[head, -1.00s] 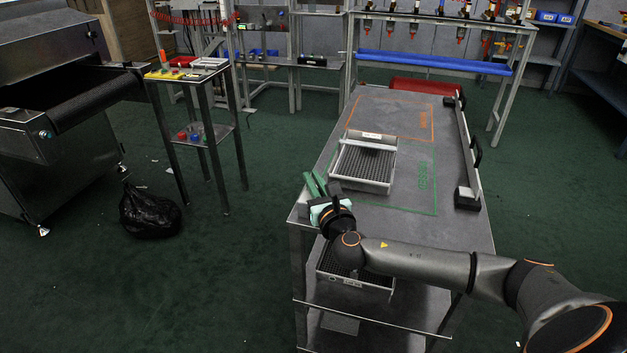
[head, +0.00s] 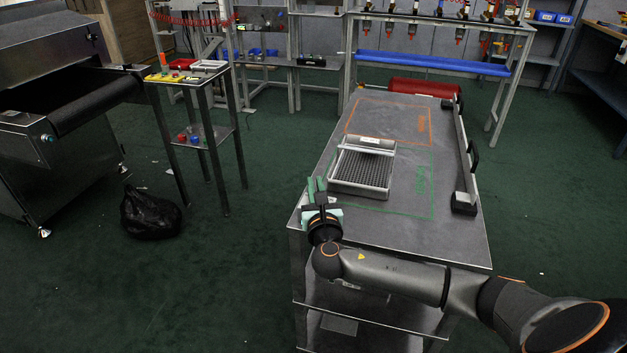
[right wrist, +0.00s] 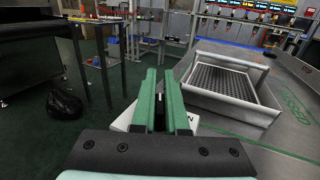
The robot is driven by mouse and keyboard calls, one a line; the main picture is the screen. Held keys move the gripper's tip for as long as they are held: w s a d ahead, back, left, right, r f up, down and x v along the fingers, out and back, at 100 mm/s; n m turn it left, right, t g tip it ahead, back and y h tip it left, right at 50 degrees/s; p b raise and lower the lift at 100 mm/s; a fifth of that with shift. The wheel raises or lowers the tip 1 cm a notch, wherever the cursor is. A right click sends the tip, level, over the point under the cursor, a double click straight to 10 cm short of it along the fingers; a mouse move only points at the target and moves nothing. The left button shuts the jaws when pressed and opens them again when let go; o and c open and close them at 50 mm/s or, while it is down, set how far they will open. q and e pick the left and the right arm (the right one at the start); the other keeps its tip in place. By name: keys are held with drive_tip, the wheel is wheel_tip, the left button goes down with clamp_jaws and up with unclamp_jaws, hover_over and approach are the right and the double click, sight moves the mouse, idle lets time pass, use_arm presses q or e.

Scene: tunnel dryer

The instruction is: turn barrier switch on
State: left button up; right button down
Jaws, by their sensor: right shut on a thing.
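My right gripper (head: 316,189) is at the left edge of the grey table, beside the near left corner of the tray. In the right wrist view its two green fingers (right wrist: 161,95) stand close together with a narrow gap. A small dark piece shows between them, too small to name. I cannot pick out the barrier switch for sure. A small stand with a yellow panel (head: 166,77) carries small red parts; it is far from the gripper. My left gripper is not in view.
A wire-bottomed tray (head: 335,186) sits on the table (head: 440,235) in the green outline; it shows in the right wrist view (right wrist: 215,108). Black blocks and a rail line the table's right side. A black bag (head: 150,214) lies on the floor. Floor between stand and table is clear.

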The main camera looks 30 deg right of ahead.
drive_tip(key=m+g+h, duration=0.1)
drive_tip(key=m+g+h+p, duration=0.1)
drive_tip(key=h, duration=0.1)
drive_tip(key=m+g+h+p, duration=0.1)
drive_tip(key=h, duration=0.1)
drive_tip(key=shift+s+d+r+m, duration=0.1)
drive_tip(key=shift+s+d+m, duration=0.2)
drive_tip(key=shift+m, duration=0.1)
drive_tip(key=m+g+h, duration=0.2)
drive_tip(key=g, duration=0.1)
drive_tip(key=m+g+h+p, duration=0.1)
drive_tip(key=g, duration=0.1)
drive_tip(key=shift+s+d+m, duration=0.3)
drive_tip(key=m+g+h, duration=0.1)
drive_tip(key=g, duration=0.1)
drive_tip(key=s+m+g+h+b, duration=0.1)
drive_tip(key=m+g, duration=0.1)
drive_tip(key=g, duration=0.1)
drive_tip(key=shift+d+b, duration=0.2)
drive_tip(key=shift+b, duration=0.1)
drive_tip(key=shift+s+m+g, duration=0.1)
drive_tip(key=shift+m+g, duration=0.5)
drive_tip(key=shift+g, duration=0.1)
drive_tip(key=shift+b, duration=0.3)
drive_tip(key=shift+d+g, duration=0.1)
drive_tip(key=shift+g, duration=0.2)
drive_tip(key=c, duration=0.9)
unclamp_jaws()
drive_tip(key=shift+c, duration=0.2)
